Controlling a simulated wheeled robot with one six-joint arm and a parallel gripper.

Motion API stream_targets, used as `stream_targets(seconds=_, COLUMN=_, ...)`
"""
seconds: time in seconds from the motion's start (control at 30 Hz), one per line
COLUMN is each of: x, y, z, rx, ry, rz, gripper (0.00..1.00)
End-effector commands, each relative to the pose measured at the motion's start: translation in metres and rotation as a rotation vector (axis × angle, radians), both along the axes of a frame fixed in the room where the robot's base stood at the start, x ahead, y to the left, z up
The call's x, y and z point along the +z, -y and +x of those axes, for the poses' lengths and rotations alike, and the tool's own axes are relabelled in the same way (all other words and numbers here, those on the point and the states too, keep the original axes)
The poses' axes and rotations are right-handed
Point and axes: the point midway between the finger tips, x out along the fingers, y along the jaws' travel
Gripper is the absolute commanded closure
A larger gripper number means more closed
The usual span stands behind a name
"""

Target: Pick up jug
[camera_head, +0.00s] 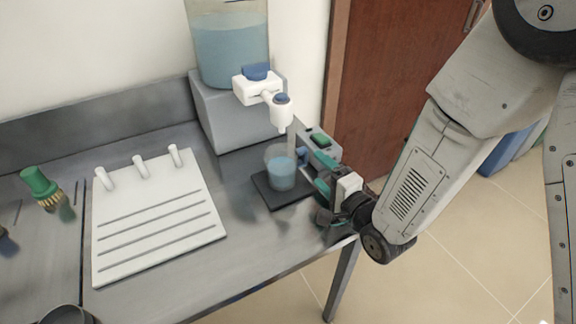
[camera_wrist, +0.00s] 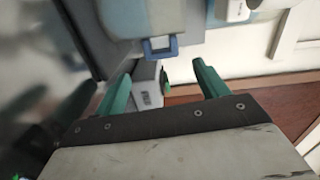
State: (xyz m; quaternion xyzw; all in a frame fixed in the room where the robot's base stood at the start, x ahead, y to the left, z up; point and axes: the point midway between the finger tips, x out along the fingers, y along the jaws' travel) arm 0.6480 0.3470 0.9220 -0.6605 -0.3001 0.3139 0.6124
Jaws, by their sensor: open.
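The jug (camera_head: 281,174) is a clear vessel holding blue liquid. It stands upright on a dark square pad (camera_head: 262,190) under the dispenser's spout in the head view. My gripper (camera_head: 316,171) is just right of the jug, with green fingers pointing towards it. In the wrist view my gripper (camera_wrist: 162,72) is open, with nothing held between the fingers. A pale blue body with a squared blue handle, which appears to be the jug (camera_wrist: 152,20), lies ahead of the gap. The jug's side facing the gripper is partly hidden in the head view.
A water dispenser (camera_head: 230,55) with a white spout stands behind the jug. A grey device with a green button (camera_head: 320,139) is close to my gripper. A white slotted board (camera_head: 150,240) and green-capped object (camera_head: 39,182) lie left. The bench edge is just below my gripper.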

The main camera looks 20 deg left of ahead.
Motion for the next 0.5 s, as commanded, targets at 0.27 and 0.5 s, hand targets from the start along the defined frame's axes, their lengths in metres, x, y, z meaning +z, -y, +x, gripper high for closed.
stream_targets(seconds=0.27, x=-0.004, y=-0.020, z=-0.002, rx=0.028, ry=-0.013, rz=0.074, gripper=0.27)
stream_targets(seconds=0.5, x=-0.001, y=-0.045, z=0.014, rx=0.027, ry=-0.013, rz=0.072, gripper=0.27)
